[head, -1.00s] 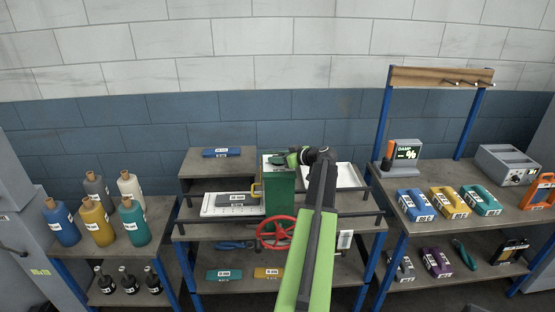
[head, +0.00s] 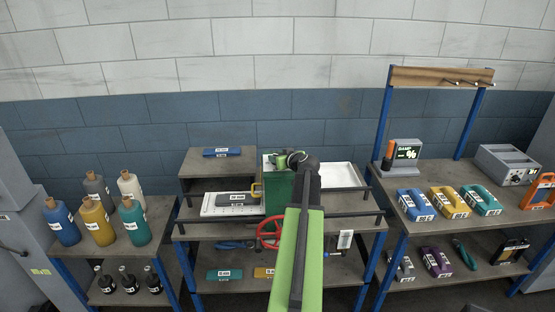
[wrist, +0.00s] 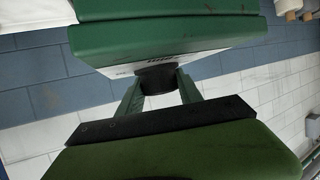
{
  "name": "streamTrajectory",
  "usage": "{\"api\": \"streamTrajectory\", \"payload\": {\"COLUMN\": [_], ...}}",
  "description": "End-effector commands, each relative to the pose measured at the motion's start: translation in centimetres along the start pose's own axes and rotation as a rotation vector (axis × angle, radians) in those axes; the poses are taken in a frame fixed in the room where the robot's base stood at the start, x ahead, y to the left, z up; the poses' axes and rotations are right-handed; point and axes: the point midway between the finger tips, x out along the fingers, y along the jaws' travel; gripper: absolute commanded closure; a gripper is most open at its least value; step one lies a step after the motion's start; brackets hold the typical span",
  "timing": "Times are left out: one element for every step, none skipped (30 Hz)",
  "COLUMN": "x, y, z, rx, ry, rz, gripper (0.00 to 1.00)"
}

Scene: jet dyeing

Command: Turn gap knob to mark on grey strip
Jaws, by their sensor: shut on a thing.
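The green machine housing (head: 279,190) stands at the middle of the centre bench. In the wrist view its green body (wrist: 165,35) fills the top. A dark round knob (wrist: 156,77) sticks out from a pale printed plate (wrist: 195,62) on this housing. My gripper (head: 281,159) is at the top of the housing in the head view. In the wrist view the two green fingers of my gripper (wrist: 158,84) are shut on the knob, one on each side. The knob is hidden by my gripper in the head view. The mark and the knob's pointer cannot be made out.
A red handwheel (head: 268,233) sits low on the housing, partly behind my arm. A grey labelled piece (head: 237,198) lies on a white tray (head: 212,211) at left. A pale tray (head: 340,176) is at right. Bottles (head: 133,222) stand on the left bench.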

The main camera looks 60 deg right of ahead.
Motion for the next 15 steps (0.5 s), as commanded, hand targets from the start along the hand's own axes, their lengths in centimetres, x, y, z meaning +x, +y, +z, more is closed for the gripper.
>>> {"api": "streamTrajectory", "payload": {"x": [-0.12,-0.11,-0.09,-0.06,-0.07,-0.04,-0.01,0.0,0.0,0.05,0.06,0.07,0.09,0.12,0.13], "y": [-0.32,-0.28,-0.3,-0.31,-0.26,-0.23,-0.24,-0.2,-0.15,-0.19,-0.18,-0.14,-0.15,-0.17,-0.15], "z": [-0.08,-0.09,-0.1,-0.13,-0.13,-0.15,-0.15,-0.16,-0.18,-0.19,-0.23,-0.22,-0.23,-0.26,-0.28], "rx": [0.015,0.026,0.041,0.05,0.061,0.073,0.082,0.09,0.101,0.11,0.118,0.129,0.137,0.144,0.154], "ry": [0.003,0.004,0.004,0.004,0.004,0.004,0.004,0.004,0.004,0.004,0.005,0.004,0.005,0.005,0.006], "rz": [0.039,0.066,0.1,0.126,0.153,0.185,0.207,0.23,0.26,0.279,0.3,0.326,0.346,0.364,0.388], "gripper": [0.98,0.98,0.98,0.98,0.98,0.98,0.98,0.98,0.98,0.98,0.98,0.98,0.98,0.98,0.98]}}
